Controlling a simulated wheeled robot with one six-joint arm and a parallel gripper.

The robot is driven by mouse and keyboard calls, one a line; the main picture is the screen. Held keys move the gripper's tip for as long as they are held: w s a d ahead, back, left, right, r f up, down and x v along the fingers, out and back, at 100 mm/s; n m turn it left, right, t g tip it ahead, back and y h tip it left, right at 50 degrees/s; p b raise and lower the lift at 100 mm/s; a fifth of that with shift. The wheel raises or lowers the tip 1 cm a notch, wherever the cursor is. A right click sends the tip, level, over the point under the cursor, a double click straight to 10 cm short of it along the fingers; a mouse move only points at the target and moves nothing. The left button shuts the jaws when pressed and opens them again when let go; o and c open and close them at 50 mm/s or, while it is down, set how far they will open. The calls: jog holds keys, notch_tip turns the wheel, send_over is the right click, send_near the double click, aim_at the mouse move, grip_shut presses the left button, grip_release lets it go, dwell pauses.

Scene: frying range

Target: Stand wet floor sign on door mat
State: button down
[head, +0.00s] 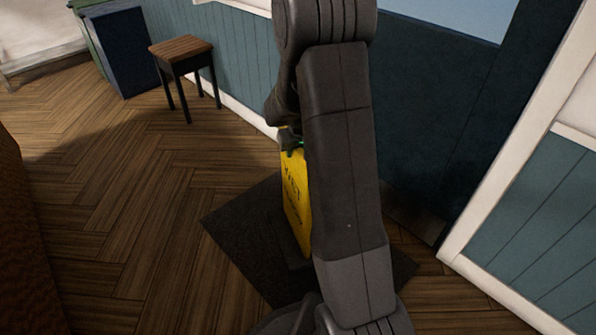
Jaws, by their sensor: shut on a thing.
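The yellow wet floor sign (293,196) is upright at the middle of the head view, over the dark door mat (240,225). My arm hides its right side. My gripper (291,140) is at the sign's top edge and shut on it. The fingertips are partly hidden behind the arm. The sign's lower end appears at or just above the mat; I cannot tell whether it touches. The mat lies flat on the wood floor before the dark door, and my arm covers part of it.
A small stool (181,47) with a wooden top stands at the upper left, beside a dark blue bin (125,50). A dark blue door (432,120) and its white frame (515,140) rise at the right. A brown surface (18,250) edges the left. The floor (120,190) between is clear.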

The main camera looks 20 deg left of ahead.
aim_at(295, 172)
jog(key=shift+f+b, duration=1.6)
jog(key=shift+f, duration=2.9)
jog(key=c, duration=1.7)
grip_release()
jog(key=shift+f, duration=0.15)
jog(key=o, duration=0.5)
jog(key=shift+c, duration=0.2)
jog(key=shift+d+r, duration=0.1)
jog(key=shift+r, duration=0.35)
jog(key=p+v, duration=0.4)
jog(key=v, duration=0.7)
jog(key=shift+s+r, duration=0.15)
jog(key=shift+r, duration=0.05)
jog(key=shift+f, duration=0.1)
